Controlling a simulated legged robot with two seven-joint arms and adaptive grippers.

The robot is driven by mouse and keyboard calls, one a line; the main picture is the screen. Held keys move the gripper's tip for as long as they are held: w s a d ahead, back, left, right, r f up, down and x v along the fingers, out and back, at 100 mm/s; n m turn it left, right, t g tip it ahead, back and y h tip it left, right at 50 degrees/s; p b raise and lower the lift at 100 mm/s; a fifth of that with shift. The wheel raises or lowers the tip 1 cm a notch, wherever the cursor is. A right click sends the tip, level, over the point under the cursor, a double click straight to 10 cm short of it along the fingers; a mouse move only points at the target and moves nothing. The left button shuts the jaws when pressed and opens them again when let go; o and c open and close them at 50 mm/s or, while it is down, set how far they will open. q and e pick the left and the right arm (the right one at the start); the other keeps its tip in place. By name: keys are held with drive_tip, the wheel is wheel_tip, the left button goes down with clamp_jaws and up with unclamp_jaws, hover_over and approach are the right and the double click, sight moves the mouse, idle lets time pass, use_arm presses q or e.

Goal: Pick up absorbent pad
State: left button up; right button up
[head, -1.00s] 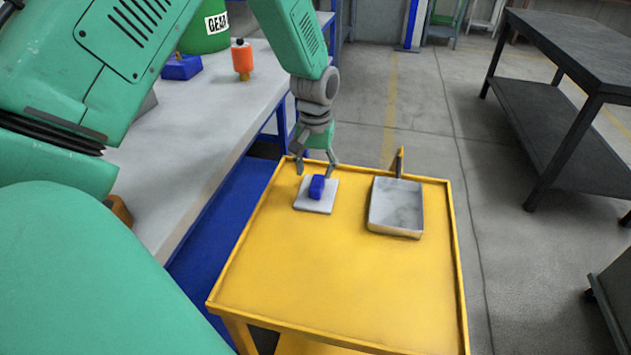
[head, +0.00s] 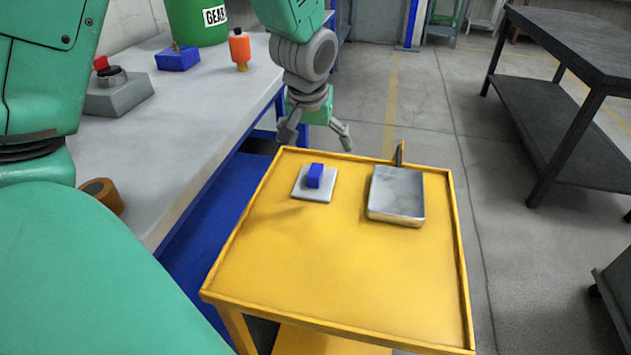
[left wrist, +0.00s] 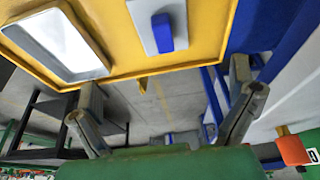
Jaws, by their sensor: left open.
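The absorbent pad appears to be the flat white square (head: 303,190) with a blue block (head: 314,176) on top, lying on the yellow cart's top. It also shows at the top of the left wrist view, where the white square (left wrist: 146,22) and blue block (left wrist: 162,33) are clear of the fingers. My left gripper (head: 316,137) is open and empty, above and behind the pad near the cart's back edge. Its spread fingers (left wrist: 166,107) show in the left wrist view with nothing between them. My right gripper is not in view.
A shallow grey-white tray (head: 397,191) sits right of the pad on the yellow cart (head: 330,270). The cart's front half is clear. A bench (head: 190,110) at left holds an orange-topped object (head: 240,46), a blue block (head: 178,59) and a red-button box (head: 115,92).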

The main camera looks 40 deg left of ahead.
sight(316, 172)
use_arm(q)
drive_tip(key=shift+t, duration=0.3)
drive_tip(key=b+x, duration=0.1)
drive_tip(key=x, duration=0.2)
drive_tip(key=b+x, duration=0.1)
drive_tip(key=x, duration=0.1)
drive_tip(key=a+b+x, duration=0.1)
drive_tip(key=x, duration=0.2)
drive_tip(key=shift+s+f, duration=0.3)
drive_tip(key=shift+f, duration=0.1)
drive_tip(key=shift+w+d+f, duration=0.15)
drive_tip(key=shift+d+f, duration=0.25)
drive_tip(key=shift+f, duration=0.1)
drive_tip(key=b+x, duration=0.2)
drive_tip(key=x, duration=0.2)
drive_tip(key=shift+a+f, duration=0.15)
drive_tip(key=shift+a, duration=0.4)
drive_tip(key=shift+d, duration=0.1)
drive_tip(key=c, duration=1.1)
drive_tip(key=shift+d+r, duration=0.25)
drive_tip(key=shift+d, duration=0.1)
drive_tip(key=shift+c, duration=1)
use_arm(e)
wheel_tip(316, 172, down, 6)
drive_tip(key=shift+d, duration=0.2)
